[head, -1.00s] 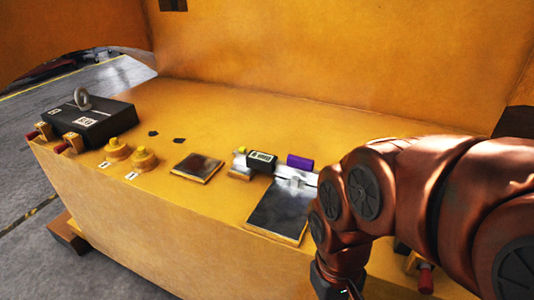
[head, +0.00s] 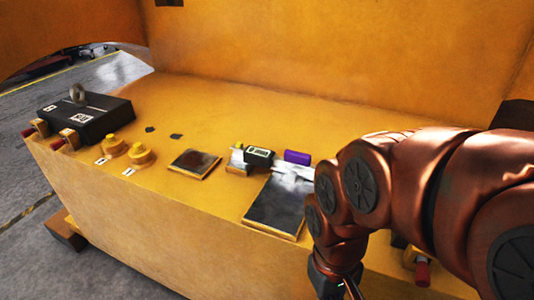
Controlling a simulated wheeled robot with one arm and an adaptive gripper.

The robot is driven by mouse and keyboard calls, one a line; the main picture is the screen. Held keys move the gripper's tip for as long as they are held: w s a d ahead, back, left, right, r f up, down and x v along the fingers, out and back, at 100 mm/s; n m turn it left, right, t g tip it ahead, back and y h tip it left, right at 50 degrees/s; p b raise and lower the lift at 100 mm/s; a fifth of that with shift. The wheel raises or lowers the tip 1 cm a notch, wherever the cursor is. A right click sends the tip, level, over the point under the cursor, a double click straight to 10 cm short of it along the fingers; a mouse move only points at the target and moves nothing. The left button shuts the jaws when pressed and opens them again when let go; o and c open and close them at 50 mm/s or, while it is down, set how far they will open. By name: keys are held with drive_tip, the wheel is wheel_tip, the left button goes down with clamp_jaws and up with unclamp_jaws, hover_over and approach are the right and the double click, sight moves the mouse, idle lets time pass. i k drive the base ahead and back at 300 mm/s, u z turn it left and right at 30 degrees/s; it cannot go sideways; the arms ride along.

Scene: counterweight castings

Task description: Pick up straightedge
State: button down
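A silvery metal bar, which looks like the straightedge (head: 292,171), lies on the yellow casting behind a dark square plate (head: 274,206). Its right end is hidden behind my arm. A small black device with a pale display (head: 258,154) and a purple block (head: 297,157) are close to the bar; I cannot tell whether they touch it. My arm comes in from the right and bends down in front of the plate's right side. Only a dark part at my gripper (head: 331,283) shows at the bottom edge; its fingertips are out of sight. The gripper is apart from the bar.
The yellow casting (head: 215,103) has a tall wall behind its top. A black box with an eye ring (head: 86,118), two yellow knobs (head: 140,154) and a smaller dark plate (head: 194,163) are to the left.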

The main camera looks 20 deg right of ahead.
sight(300, 162)
drive_tip(key=z, duration=0.05)
drive_tip(key=k, duration=0.55)
drive_tip(key=u, duration=0.8)
drive_tip(key=i, duration=0.95)
drive_tip(key=z, duration=0.25)
